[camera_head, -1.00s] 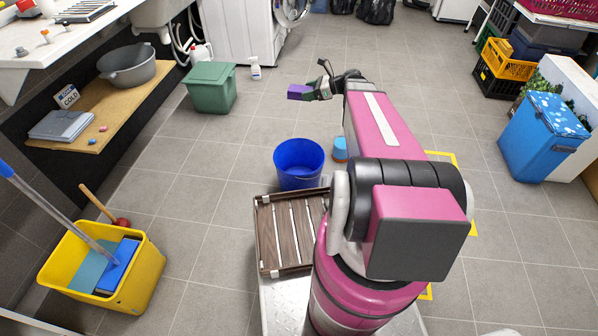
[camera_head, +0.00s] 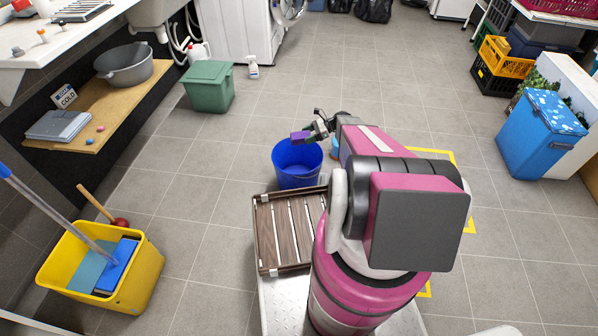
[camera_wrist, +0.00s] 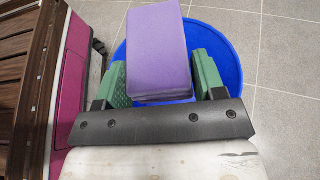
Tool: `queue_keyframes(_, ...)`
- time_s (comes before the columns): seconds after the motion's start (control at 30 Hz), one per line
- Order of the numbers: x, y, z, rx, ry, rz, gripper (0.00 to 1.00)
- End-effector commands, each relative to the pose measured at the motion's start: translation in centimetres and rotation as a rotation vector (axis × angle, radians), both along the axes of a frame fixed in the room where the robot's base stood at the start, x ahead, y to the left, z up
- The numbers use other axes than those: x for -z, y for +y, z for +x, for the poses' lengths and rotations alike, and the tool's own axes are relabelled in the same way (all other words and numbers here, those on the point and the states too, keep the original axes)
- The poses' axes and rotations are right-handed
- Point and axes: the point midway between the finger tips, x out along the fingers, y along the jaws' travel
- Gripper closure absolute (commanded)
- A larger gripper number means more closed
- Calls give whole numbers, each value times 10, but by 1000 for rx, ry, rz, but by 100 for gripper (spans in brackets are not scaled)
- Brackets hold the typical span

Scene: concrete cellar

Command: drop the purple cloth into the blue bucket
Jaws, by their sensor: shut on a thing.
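The purple cloth (camera_head: 300,137) is a folded block held at the end of my arm, and it also fills the upper middle of the wrist view (camera_wrist: 160,45). My gripper (camera_head: 312,133) is shut on it, with a green finger pad on each side in the wrist view (camera_wrist: 158,80). The blue bucket (camera_head: 297,180) stands on the floor in front of my base. In the wrist view the bucket's rim (camera_wrist: 232,50) shows around and beyond the cloth, which hides much of its opening. The cloth is above the bucket, over its far side in the head view.
A slatted wooden crate (camera_head: 290,234) sits on my base just beside the bucket. A small blue and orange item (camera_head: 335,147) is on the floor right of the bucket, partly hidden by my arm. A green bin (camera_head: 209,88) and yellow mop bucket (camera_head: 105,265) stand to the left.

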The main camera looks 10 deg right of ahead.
Motion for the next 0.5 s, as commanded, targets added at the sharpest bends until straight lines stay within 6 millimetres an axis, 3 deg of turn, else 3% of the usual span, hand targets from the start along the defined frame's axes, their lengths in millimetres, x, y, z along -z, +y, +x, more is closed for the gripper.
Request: queue_keyframes(0.5, 49, 0, 1, 1, 1, 0, 60)
